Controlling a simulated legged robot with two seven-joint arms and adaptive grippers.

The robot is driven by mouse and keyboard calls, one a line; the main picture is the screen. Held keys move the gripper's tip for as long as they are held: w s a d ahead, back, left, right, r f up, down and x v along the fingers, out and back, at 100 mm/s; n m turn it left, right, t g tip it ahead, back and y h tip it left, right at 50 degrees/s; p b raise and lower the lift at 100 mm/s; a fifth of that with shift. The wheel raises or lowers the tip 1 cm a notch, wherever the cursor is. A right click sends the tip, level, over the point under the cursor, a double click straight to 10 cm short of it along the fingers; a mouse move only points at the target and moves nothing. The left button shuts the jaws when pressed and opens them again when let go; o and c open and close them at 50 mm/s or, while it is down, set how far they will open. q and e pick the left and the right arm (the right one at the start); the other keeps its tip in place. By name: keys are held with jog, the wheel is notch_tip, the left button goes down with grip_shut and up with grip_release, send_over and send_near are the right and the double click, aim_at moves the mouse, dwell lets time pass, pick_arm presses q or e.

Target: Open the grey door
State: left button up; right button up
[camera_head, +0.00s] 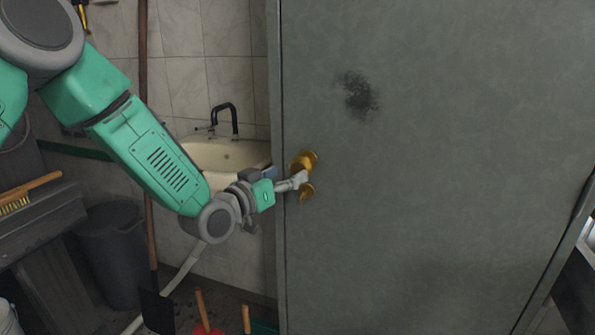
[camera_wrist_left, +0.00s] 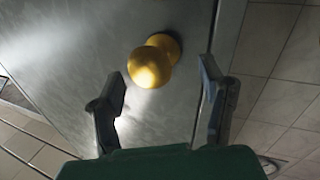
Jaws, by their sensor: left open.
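The grey door (camera_head: 430,160) fills the right half of the head view, with a dark smudge on its upper part. A round brass knob (camera_head: 304,160) sits near its left edge, with a second brass piece (camera_head: 306,191) just below it. My left gripper (camera_head: 298,181) is at the door's left edge, by these brass parts. In the left wrist view, the knob (camera_wrist_left: 150,67) shows just beyond the open fingers (camera_wrist_left: 162,84), roughly between their tips, with visible gaps on both sides. The grey door (camera_wrist_left: 60,50) is behind it. My right gripper is not in view.
Left of the door are a sink (camera_head: 225,154) with a black tap, a dark bin (camera_head: 115,250), a brush (camera_head: 30,193) and a long wooden pole (camera_head: 146,150) against tiles. Wooden-handled tools (camera_head: 203,310) stand on the floor near the door's lower left edge.

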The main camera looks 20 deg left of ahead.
aim_at(294, 172)
pick_arm(q)
jog(key=w+d, duration=0.1)
jog(key=d, duration=0.1)
jog(key=w+d, duration=0.1)
jog(key=w, duration=0.1)
jog(key=shift+w+d+r, duration=0.1)
jog(key=shift+d+r, duration=0.05)
jog(key=shift+d, duration=0.35)
jog(key=shift+a, duration=0.25)
jog(key=c, duration=0.6)
jog(key=shift+a, duration=0.4)
jog(key=c, duration=0.7)
jog(key=shift+a, duration=0.45)
grip_shut()
jog(key=shift+d, duration=0.1)
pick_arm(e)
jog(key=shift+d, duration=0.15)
